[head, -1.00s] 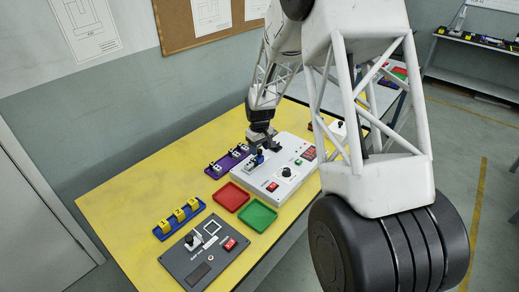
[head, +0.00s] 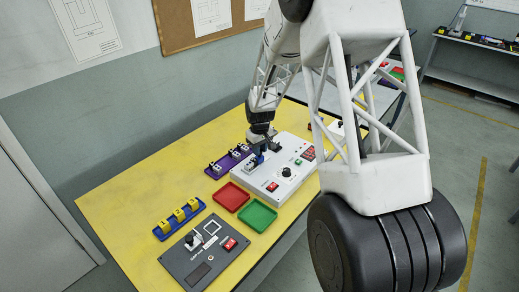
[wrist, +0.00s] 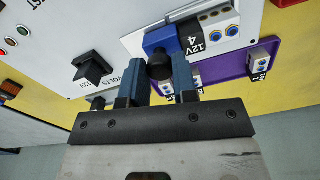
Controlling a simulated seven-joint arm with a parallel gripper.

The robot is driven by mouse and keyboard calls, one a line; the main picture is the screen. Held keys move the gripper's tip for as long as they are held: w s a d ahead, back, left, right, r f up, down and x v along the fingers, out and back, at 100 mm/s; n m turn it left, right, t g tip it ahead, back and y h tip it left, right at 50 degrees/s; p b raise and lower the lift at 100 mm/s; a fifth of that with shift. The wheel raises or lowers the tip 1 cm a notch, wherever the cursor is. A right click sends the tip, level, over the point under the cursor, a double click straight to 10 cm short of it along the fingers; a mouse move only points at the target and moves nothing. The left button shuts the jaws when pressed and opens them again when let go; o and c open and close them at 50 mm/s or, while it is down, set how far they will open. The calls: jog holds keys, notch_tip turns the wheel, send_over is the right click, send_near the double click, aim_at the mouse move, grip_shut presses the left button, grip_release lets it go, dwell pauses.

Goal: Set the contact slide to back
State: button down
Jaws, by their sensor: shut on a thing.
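The contact slide appears to be the blue block (wrist: 160,39) with a round black knob (wrist: 159,66), on the white test panel. In the wrist view it sits against a grey module (wrist: 210,32) labelled 12V 4. My gripper (wrist: 157,84) has its two blue-grey fingers on either side of the knob and is shut on it. In the head view my gripper (head: 262,147) is low over the rear left part of the white panel (head: 262,184). The slide is small and partly hidden there, so I cannot tell its exact position.
A black rotary knob (wrist: 92,68) stands on the panel beside my fingers. A purple tray (head: 219,170) with modules lies left of the panel. Red (head: 231,197) and green (head: 258,216) trays, a blue tray (head: 163,234) with yellow blocks and a grey panel (head: 190,268) are nearer.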

jog(key=shift+w+d, duration=1)
jog(key=c, duration=0.9)
grip_release()
jog(key=shift+r, duration=3.9)
jog(key=shift+r, duration=0.1)
